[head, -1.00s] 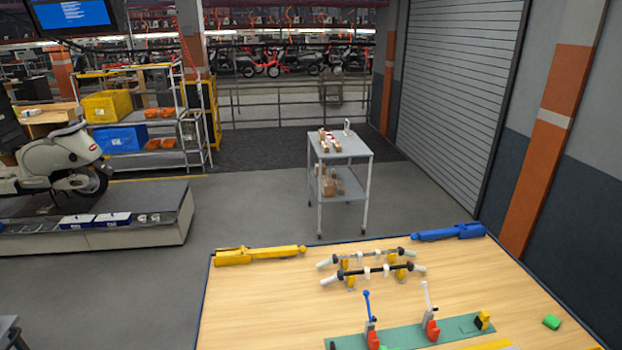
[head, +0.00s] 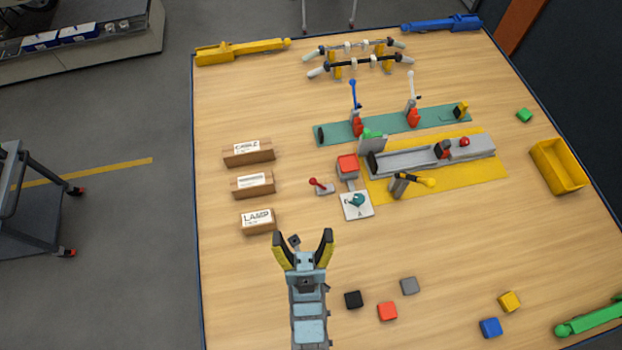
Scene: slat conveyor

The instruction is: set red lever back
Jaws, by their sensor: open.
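A small red lever (head: 316,183) with a round knob stands on a grey base near the middle of the table, left of the white plate. Its arm is tilted up toward the left in the head view. My gripper (head: 305,241) is open and empty, its yellow-edged fingers pointing up the picture toward the lever. A clear gap in the picture lies between fingertips and lever; its height above the table is hard to tell.
Labelled cardboard boxes (head: 254,186) stand to the left. A red-topped grey block (head: 347,167), a white plate (head: 356,205) and a grey fixture on a yellow mat (head: 465,177) are right of the lever. Coloured cubes (head: 387,311) lie at lower right.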

